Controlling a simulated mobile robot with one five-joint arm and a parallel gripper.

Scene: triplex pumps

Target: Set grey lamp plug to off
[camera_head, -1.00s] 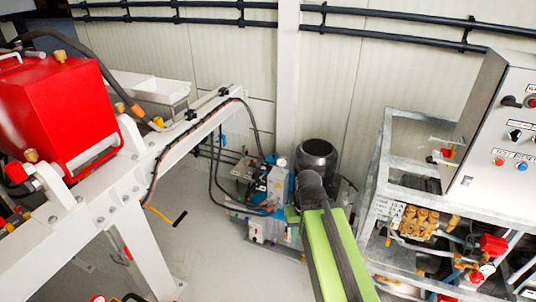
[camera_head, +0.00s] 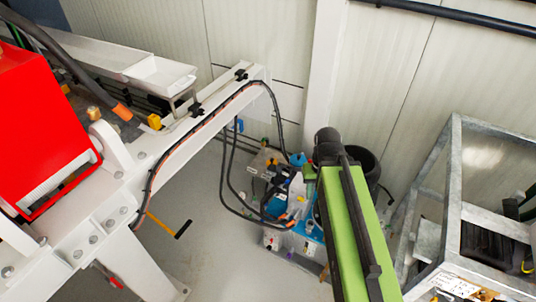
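I cannot make out a grey lamp plug in the head view. My green arm reaches up from the bottom right of centre, and its dark end (camera_head: 328,147) is in front of the blue pump unit (camera_head: 292,205) and a black motor (camera_head: 365,168). The fingers of my gripper cannot be made out, so whether it is open or shut is not clear. My arm covers part of the pump unit.
A red box (camera_head: 35,120) sits on a white steel frame (camera_head: 185,125) at the left. A grey metal frame (camera_head: 447,190) stands at the right. A white pillar (camera_head: 325,70) rises at the back wall. Bare floor (camera_head: 205,245) shows between the white frame and the pump unit.

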